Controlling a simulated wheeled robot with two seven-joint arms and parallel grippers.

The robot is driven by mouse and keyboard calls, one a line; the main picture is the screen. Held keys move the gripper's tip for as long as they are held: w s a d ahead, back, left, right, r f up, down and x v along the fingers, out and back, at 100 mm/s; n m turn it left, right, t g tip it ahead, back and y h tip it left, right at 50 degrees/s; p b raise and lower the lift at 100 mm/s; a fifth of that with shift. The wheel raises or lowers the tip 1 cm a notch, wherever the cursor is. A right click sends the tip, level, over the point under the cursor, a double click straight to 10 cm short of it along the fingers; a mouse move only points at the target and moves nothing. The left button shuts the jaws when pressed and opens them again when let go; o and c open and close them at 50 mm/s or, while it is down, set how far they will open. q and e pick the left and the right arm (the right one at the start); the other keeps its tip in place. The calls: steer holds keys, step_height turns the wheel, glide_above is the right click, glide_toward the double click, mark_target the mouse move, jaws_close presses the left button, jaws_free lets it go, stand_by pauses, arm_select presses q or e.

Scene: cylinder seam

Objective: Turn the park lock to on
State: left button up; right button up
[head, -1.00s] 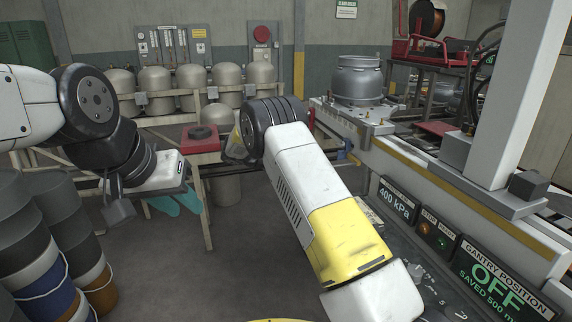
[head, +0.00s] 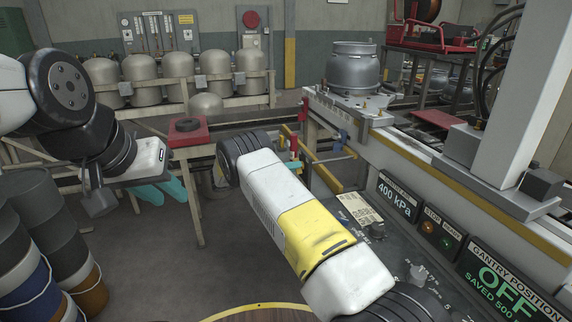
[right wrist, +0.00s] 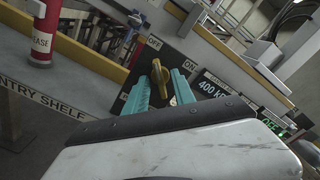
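The park lock appears to be the yellow knob (right wrist: 161,80) on a dark panel in the right wrist view, with an OFF label above it and an ON label to its right. The knob's long handle points up, roughly toward OFF. My right gripper (right wrist: 160,77) has its teal fingers on either side of the knob, with gaps visible; whether they touch it I cannot tell.
A grey metal cylinder (head: 355,70) stands on the machine bed at the back right. A display (head: 495,285) reads gantry position OFF. Drums (head: 50,235) stand at the lower left. A red-topped stand (head: 188,135) is behind. A red cylinder (right wrist: 43,40) stands near the shelf edge.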

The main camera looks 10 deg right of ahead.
steer(key=shift+d, duration=0.35)
jaws_close()
stand_by(1.2)
